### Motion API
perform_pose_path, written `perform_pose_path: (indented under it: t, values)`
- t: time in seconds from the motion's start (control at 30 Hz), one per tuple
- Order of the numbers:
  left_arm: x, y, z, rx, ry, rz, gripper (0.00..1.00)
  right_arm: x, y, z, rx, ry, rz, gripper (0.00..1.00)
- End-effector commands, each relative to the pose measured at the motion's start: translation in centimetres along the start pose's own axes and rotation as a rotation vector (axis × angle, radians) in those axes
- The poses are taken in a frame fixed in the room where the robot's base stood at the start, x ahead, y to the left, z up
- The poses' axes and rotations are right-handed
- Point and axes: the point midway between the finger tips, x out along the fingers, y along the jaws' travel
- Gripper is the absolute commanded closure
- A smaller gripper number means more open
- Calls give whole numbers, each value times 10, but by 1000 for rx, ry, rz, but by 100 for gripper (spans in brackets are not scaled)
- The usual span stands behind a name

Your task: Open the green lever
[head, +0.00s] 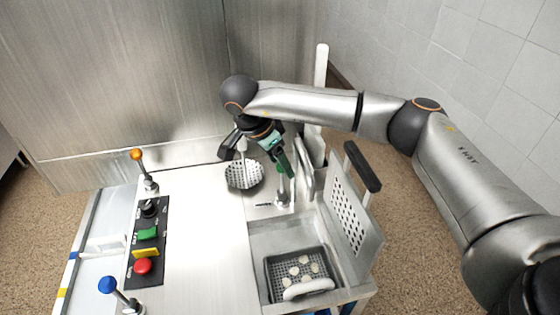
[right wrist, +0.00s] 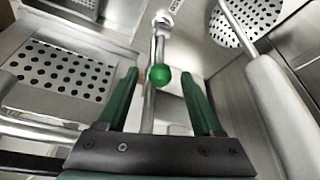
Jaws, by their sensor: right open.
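The green lever has a round green knob (right wrist: 160,75) on a metal rod. In the right wrist view the knob shows between the two green fingers of my right gripper (right wrist: 158,88), which is open with space on both sides. No finger visibly touches the knob. In the head view my right gripper (head: 285,167) points down over the lever's metal base (head: 283,200), on the steel panel behind the basin. The fingers partly hide the lever there. My left gripper is out of view.
A perforated skimmer (head: 244,175) lies left of the lever. A perforated plate with a black handle (head: 362,167) stands at right. A basket (head: 272,272) with several pale pieces sits in the basin. Orange (head: 137,154) and blue (head: 107,285) levers and a button panel (head: 160,212) are left.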

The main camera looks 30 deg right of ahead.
Motion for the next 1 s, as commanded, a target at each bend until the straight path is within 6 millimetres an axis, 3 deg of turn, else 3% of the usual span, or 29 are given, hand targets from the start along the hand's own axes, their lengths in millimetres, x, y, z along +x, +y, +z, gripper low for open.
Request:
perform_pose_path:
  t: [0.37,0.9,1.0]
  values:
    - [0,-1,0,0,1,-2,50,6,0,0,1,1,0,34]
    - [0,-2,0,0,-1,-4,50,5,0,0,0,0,0,94]
    - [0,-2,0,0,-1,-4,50,5,0,0,0,0,0,100]
